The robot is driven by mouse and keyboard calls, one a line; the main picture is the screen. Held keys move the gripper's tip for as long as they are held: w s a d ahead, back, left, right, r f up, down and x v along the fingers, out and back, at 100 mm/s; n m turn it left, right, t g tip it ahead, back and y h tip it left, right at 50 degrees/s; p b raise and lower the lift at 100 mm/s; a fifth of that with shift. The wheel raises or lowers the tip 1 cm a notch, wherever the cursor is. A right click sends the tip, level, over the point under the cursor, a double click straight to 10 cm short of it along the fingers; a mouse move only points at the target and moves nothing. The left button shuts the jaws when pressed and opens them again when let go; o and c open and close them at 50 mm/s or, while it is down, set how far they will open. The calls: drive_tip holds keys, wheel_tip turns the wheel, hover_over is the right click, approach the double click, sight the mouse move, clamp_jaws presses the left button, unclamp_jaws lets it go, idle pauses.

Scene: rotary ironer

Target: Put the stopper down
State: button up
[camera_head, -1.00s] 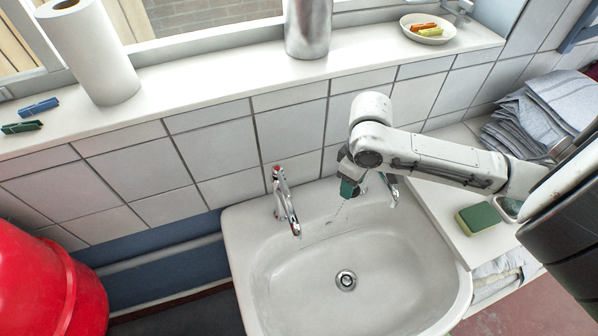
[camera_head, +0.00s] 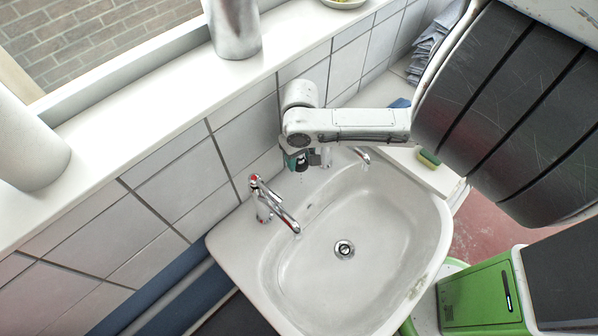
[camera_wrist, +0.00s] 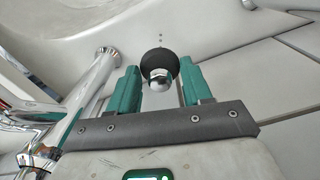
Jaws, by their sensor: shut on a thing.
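The stopper (camera_wrist: 162,62) is a black round plug with a chrome knob, seen in the wrist view between the two green fingers of my gripper (camera_wrist: 160,82). My gripper is shut on it. In the head view my gripper (camera_head: 298,161) points down over the back of the white sink (camera_head: 221,240), between the two taps. There the stopper is too small and covered to make out clearly. The sink's drain (camera_head: 344,249) is open to view, in the middle of the basin and in front of my gripper.
A chrome tap (camera_head: 270,205) stands left of my gripper and a second tap (camera_head: 361,156) right of it. The tiled wall and window ledge (camera_head: 110,120) are close behind. A sponge (camera_head: 429,158) lies on the counter at right. A green box (camera_head: 480,297) stands lower right.

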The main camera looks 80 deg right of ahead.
sight(301, 158)
drive_tip(key=shift+f, duration=3.65)
drive_tip(key=shift+f, duration=0.15)
drive_tip(key=o, duration=1)
drive_tip(key=shift+o, duration=0.2)
drive_tip(key=shift+r, duration=0.2)
wheel_tip(301, 158, up, 12)
